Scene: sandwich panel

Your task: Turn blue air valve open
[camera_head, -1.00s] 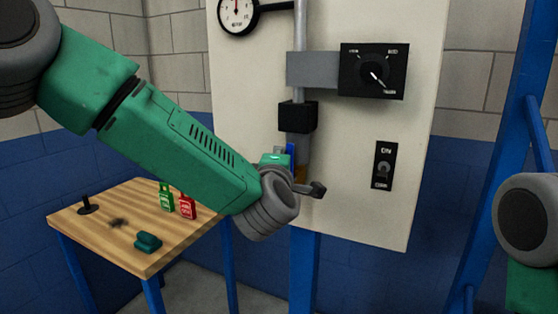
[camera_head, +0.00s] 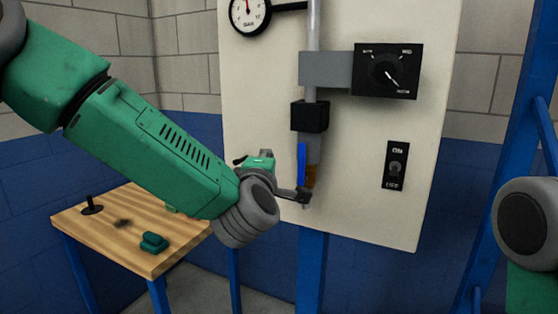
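The blue valve handle (camera_head: 301,164) stands upright on the vertical pipe, beside a brass-coloured valve part (camera_head: 311,177), on the white panel (camera_head: 355,190). My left gripper (camera_head: 303,196) is at the lower end of the blue handle. One dark finger shows there, and the wrist hides part of the gripper. I cannot tell whether it touches the handle or whether the fingers are open or shut. Part of my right arm shows at the right edge; its gripper is out of view.
A black rotary switch (camera_head: 388,70) and an on/off toggle (camera_head: 396,166) are on the panel right of the pipe. A gauge (camera_head: 249,12) is at top left. A wooden table (camera_head: 125,235) stands left, with a teal object (camera_head: 154,242). A blue post (camera_head: 510,160) stands right.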

